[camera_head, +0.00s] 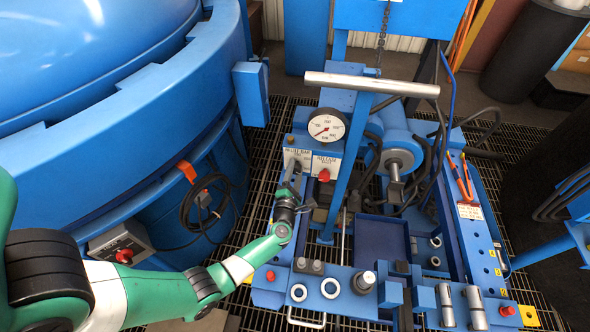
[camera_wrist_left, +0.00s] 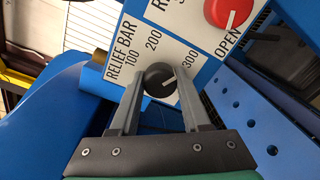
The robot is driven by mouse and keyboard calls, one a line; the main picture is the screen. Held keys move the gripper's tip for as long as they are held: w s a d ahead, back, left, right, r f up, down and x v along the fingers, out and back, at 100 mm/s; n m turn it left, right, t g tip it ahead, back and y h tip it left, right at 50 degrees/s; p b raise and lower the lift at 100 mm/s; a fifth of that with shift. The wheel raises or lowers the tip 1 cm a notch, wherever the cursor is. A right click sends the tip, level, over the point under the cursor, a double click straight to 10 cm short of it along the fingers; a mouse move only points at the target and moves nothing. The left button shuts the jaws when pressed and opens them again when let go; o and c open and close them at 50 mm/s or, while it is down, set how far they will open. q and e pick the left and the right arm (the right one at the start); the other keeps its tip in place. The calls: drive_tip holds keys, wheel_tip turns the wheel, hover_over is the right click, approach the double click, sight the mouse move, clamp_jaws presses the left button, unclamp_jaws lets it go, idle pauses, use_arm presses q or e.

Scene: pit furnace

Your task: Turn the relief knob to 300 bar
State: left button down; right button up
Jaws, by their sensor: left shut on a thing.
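The relief knob (camera_wrist_left: 160,80) is black and round with a white pointer line, on a white plate marked RELIEF BAR with 100, 200 and 300. The line points up and right, roughly toward the 300 mark (camera_wrist_left: 190,60). My left gripper (camera_wrist_left: 163,76) has one finger on each side of the knob and is shut on it. In the head view my left gripper (camera_head: 292,186) is at the relief plate (camera_head: 297,156), and the knob is hidden behind it. My right gripper is not in view.
A red release knob (camera_wrist_left: 229,10) sits close beside the relief knob. A pressure gauge (camera_head: 327,126) stands above the plates. A blue lever post with a metal crossbar (camera_head: 372,84) rises to the right. A large blue furnace body (camera_head: 165,105) fills the left.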

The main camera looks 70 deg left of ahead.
use_arm(q)
drive_tip(key=shift+f, duration=0.1)
drive_tip(key=shift+c, duration=2)
unclamp_jaws()
drive_tip(key=shift+d, duration=0.1)
drive_tip(key=shift+s+d+p, duration=0.2)
drive_tip(key=shift+d+p, duration=0.1)
drive_tip(key=shift+d, duration=0.05)
drive_tip(key=p+v, duration=0.2)
drive_tip(key=v, duration=0.8)
drive_tip(key=shift+s+d+p, duration=0.25)
drive_tip(key=shift+s+p, duration=0.05)
drive_tip(key=shift+p, duration=0.1)
